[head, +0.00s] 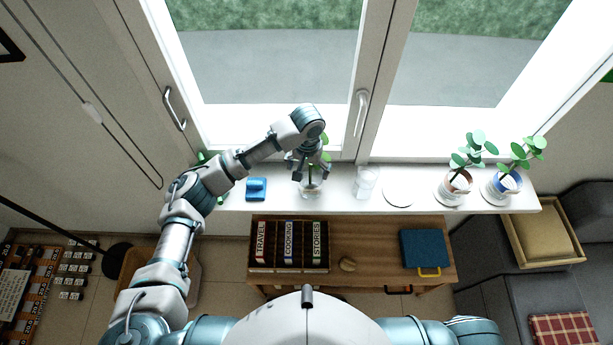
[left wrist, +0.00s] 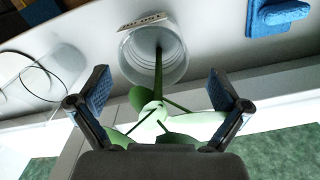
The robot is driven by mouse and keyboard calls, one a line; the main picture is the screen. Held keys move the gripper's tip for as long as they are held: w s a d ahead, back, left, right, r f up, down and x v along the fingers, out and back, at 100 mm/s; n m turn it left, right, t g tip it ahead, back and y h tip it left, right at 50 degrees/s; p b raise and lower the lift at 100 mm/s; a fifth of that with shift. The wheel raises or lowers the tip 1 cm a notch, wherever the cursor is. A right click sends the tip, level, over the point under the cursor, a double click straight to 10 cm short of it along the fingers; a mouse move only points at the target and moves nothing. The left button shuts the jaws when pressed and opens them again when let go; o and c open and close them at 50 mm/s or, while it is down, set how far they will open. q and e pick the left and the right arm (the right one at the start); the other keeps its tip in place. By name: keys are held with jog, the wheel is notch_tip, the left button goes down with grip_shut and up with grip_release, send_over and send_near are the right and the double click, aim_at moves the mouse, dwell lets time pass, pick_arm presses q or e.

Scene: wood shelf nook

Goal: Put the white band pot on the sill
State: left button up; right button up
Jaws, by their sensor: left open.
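Two potted plants stand on the white sill (head: 345,202) at the right. One pot (head: 455,187) looks pale with a brownish part, the other pot (head: 502,188) is white and blue; I cannot tell for certain which is the white band pot. An empty white saucer (head: 398,192) lies left of them. My left gripper (head: 310,174) is open above a clear glass jar (head: 311,190) holding a green plant. In the left wrist view, the open fingers (left wrist: 158,76) sit on either side of the plant's stem, with the jar (left wrist: 155,58) beyond. My right gripper is not in view.
An empty clear glass (head: 366,182) stands between jar and saucer. A blue object (head: 256,188) is on the sill at the left. The window handle (head: 361,112) juts out behind. Below, a wooden table (head: 375,243) holds a sectioned box (head: 288,268) and a blue case (head: 424,248).

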pick_arm(q)
notch_tip(320, 180, up, 7)
jog(key=shift+r+b, duration=0.15)
jog(key=shift+b, duration=0.15)
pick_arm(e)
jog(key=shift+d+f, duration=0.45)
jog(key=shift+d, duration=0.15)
pick_arm(q)
jog(key=shift+d, duration=0.15)
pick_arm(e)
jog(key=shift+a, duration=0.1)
